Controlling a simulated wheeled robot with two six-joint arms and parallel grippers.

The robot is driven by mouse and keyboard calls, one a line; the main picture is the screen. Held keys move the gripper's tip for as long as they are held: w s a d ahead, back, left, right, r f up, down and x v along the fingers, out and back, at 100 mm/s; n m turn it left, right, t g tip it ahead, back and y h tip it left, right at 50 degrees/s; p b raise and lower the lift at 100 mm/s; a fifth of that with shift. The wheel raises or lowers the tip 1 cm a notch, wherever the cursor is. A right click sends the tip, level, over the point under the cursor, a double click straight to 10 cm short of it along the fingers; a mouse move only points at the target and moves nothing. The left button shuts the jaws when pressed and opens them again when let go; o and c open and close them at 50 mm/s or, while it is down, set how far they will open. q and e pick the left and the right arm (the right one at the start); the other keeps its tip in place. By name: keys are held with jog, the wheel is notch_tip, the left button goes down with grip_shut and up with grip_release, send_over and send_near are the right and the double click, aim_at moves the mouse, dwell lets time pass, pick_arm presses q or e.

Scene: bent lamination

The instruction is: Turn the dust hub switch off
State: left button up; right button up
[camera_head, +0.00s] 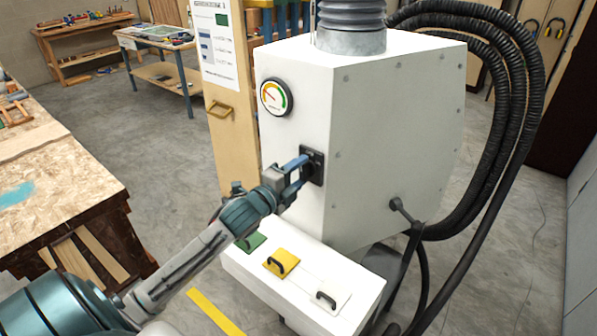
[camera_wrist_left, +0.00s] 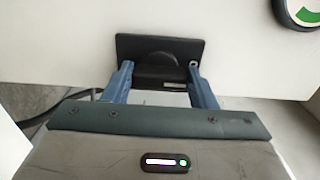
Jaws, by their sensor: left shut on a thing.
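The dust hub (camera_head: 395,130) is a large white cabinet in the middle of the head view. Its switch is on a black plate (camera_head: 317,167) on the front face, below the round gauge. In the left wrist view the switch (camera_wrist_left: 158,56) shows a dark rounded part on the plate. My left gripper (camera_head: 301,165) reaches the plate from the left. Its blue fingers (camera_wrist_left: 160,72) stand apart at the two sides of the switch and are shut on it. The fingers partly hide the switch in the head view. My right gripper is not in view.
A gauge (camera_head: 277,97) sits above the switch. Below is a white ledge (camera_head: 235,262) with green, yellow and white handled gates. Black hoses (camera_head: 525,100) hang at right. A wooden workbench (camera_head: 75,160) stands at left, with a yellow floor stripe (camera_head: 215,312) between.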

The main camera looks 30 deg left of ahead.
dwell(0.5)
pick_arm(q)
jog(key=o, duration=1)
jog(key=shift+s+f, duration=0.1)
jog(key=shift+s, duration=0.25)
jog(key=shift+s+a+b, duration=0.2)
jog(key=shift+s+b, duration=0.2)
jog(key=shift+s, duration=2.15)
jog(key=shift+s+a+b, duration=0.2)
jog(key=shift+s+b, duration=0.2)
jog(key=shift+s, duration=2.1)
